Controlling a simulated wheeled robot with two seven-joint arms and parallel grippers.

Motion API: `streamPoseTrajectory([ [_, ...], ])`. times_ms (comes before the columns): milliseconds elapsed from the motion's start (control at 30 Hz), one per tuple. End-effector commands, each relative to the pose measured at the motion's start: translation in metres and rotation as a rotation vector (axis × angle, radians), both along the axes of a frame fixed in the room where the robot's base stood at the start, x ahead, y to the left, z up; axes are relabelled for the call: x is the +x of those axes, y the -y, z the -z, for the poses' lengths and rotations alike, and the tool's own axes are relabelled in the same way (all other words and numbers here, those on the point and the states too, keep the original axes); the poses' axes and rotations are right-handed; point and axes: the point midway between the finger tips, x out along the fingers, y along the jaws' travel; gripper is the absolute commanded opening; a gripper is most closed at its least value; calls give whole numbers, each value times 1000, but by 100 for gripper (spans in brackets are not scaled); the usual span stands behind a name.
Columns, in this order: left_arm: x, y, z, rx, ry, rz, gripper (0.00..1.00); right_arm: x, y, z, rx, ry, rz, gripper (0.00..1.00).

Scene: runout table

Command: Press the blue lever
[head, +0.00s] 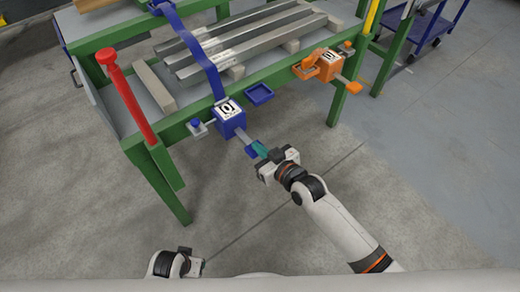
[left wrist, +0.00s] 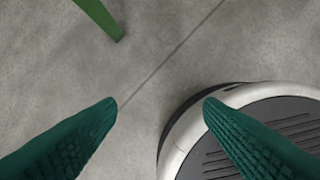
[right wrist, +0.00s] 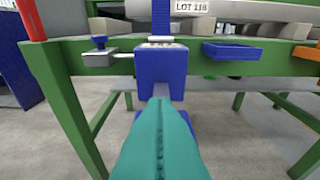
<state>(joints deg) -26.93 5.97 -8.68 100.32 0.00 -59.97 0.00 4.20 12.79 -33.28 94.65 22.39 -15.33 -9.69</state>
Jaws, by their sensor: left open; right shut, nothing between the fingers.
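The blue block (head: 229,122) with a labelled top is mounted on the table's front edge. A grey bar slopes from it to a blue end pad (head: 254,148), which I take as the blue lever. My right gripper (head: 261,150) is shut and empty, its teal fingertips at the pad; I cannot tell whether they touch it. In the right wrist view the closed fingers (right wrist: 160,106) point at the blue block (right wrist: 160,72) and hide most of the bar and pad. My left gripper is low, far from the lever; its fingers (left wrist: 160,103) are open over bare floor.
The green-framed table (head: 174,193) carries long metal bars (head: 250,48). A red post (head: 130,98) stands at left. A small blue knob (head: 196,124), a blue tray (head: 259,94) and an orange lever unit (head: 328,67) line the front edge. The floor in front is clear.

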Motion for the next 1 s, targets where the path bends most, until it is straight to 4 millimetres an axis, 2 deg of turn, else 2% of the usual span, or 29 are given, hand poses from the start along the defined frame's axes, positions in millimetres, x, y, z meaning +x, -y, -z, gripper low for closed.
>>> streamPoseTrajectory([
  [467,1,0,-2,1,1,0,62,0,0,2,4,5,0,0],
  [700,9,1,-35,-2,22,-3,62,-1,1,7,22,31,0,0],
  [1000,11,1,-55,-2,31,-5,62,-1,1,9,34,47,0,0],
])
